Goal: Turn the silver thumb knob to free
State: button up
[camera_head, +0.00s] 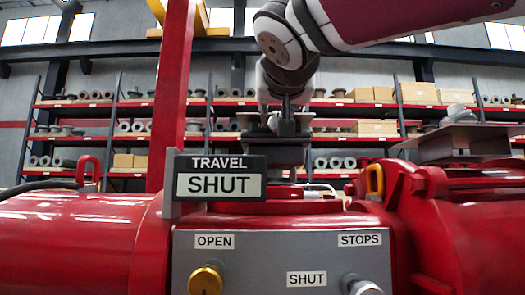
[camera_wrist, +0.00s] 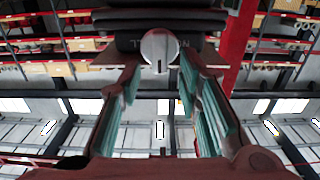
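In the wrist view, a round silver knob (camera_wrist: 160,46) with a short dark mark at its lower edge sits on a dark block with partly hidden lettering. My gripper (camera_wrist: 160,64) is open, its two teal-padded fingers on either side with the knob at or just beyond the tips. I see no clear contact. In the head view, my gripper (camera_head: 287,112) points down at a grey fixture (camera_head: 280,150) on top of the red actuator (camera_head: 90,240); the knob there is hard to make out. A silver-tipped stop screw (camera_head: 365,286) shows at the lower right.
A "TRAVEL SHUT" sign (camera_head: 219,178) stands in front of the fixture. A grey panel (camera_head: 260,255) carries a brass stop screw (camera_head: 205,281). A red post (camera_head: 174,95) rises at left, and a grey plate (camera_head: 452,143) lies at right. Shelves (camera_head: 110,103) stand behind.

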jog(key=shift+w, duration=0.1)
jog(key=shift+c, duration=0.3)
grip_shut()
jog(key=shift+n, duration=0.3)
jog(key=n, duration=0.4)
jog(key=a+n, duration=0.1)
jog(key=n, duration=0.3)
jog(key=f+n, duration=0.1)
jog(key=n, duration=0.3)
jog(key=shift+a+p, duration=0.3)
dwell(0.3)
